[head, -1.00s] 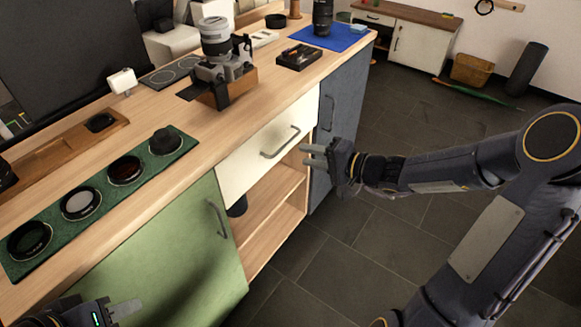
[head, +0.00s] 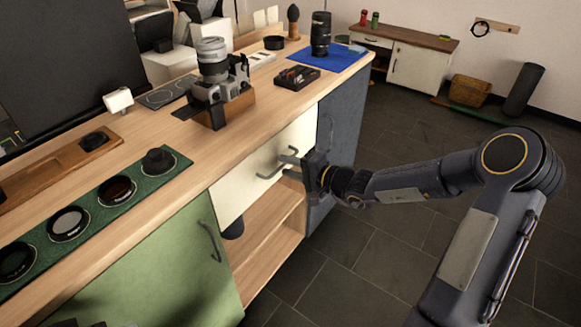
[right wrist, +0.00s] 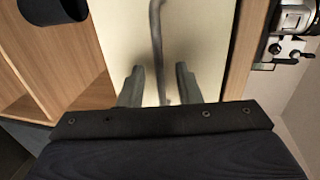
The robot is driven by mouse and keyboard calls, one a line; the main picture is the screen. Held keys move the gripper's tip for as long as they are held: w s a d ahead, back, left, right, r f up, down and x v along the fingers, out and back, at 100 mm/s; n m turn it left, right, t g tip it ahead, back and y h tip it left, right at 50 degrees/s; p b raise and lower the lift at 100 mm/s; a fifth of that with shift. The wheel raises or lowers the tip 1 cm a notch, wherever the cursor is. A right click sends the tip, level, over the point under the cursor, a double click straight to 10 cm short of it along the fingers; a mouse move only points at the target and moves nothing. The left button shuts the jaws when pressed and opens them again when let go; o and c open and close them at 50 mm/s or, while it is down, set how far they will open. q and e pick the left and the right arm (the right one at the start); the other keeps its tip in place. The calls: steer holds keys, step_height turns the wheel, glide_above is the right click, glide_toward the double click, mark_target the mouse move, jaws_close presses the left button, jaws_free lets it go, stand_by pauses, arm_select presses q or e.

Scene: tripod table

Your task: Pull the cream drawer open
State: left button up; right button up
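The cream drawer (head: 245,184) sits under the wooden counter, between the green door and the blue-grey door, and looks closed. It also fills the middle of the right wrist view (right wrist: 120,35). Its grey bar handle (head: 268,173) shows in the right wrist view too (right wrist: 156,45). My right gripper (head: 291,160) is at the handle's right part. In the right wrist view its two fingers are apart, with the handle bar between them and a gap on each side. My left gripper (head: 85,323) barely shows at the bottom left edge; its fingers are not clear.
The green door (head: 160,265) is left of the drawer and the blue-grey door (head: 342,120) right of it. An open wooden shelf (head: 265,240) lies below. A camera (head: 215,75) and lens mat (head: 140,190) are on the counter. The floor in front is clear.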

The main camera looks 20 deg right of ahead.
jaws_close()
steer(key=shift+s+d, duration=0.1)
steer(key=f+b+v, duration=0.1)
steer(key=f+v, duration=0.1)
steer(key=v, duration=1)
steer(key=s+f+b+v, duration=0.1)
steer(key=f+v, duration=0.2)
steer(key=v, duration=0.9)
steer(key=shift+d+b, duration=0.25)
steer(key=shift+b, duration=0.15)
jaws_free()
steer(key=shift+d, duration=0.1)
